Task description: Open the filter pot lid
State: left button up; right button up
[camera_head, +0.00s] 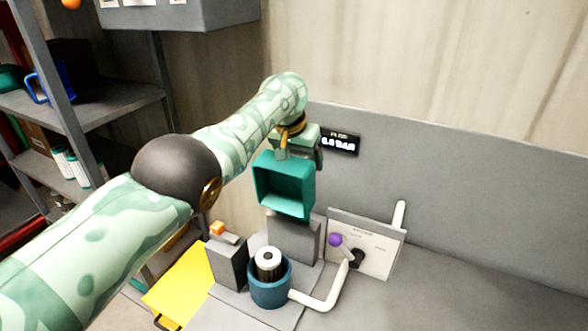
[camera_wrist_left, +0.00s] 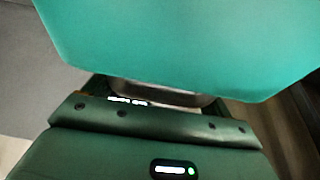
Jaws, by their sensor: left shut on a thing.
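The filter pot (camera_head: 268,292) is a round blue pot at the lower middle of the head view. Its top is uncovered, and a dark filter with a pale round cap (camera_head: 268,260) stands inside it. The teal lid (camera_head: 285,188) is held up above and behind the pot, tilted, its hollow underside facing the camera. My left gripper (camera_head: 288,150) is shut on the lid's upper edge. In the left wrist view the lid (camera_wrist_left: 190,45) fills the top, just beyond the gripper (camera_wrist_left: 160,100). Whether the lid joins the grey block behind is unclear. My right gripper is out of view.
A grey block (camera_head: 293,238) stands behind the pot. A white pipe (camera_head: 325,298) runs right to a pale panel (camera_head: 378,250) with a purple knob (camera_head: 335,240). A grey box with an orange top (camera_head: 217,228) and a yellow sheet (camera_head: 185,283) are left. The right bench is clear.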

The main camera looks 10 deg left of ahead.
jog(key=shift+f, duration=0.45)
pick_arm(q)
jog(key=shift+s, duration=0.1)
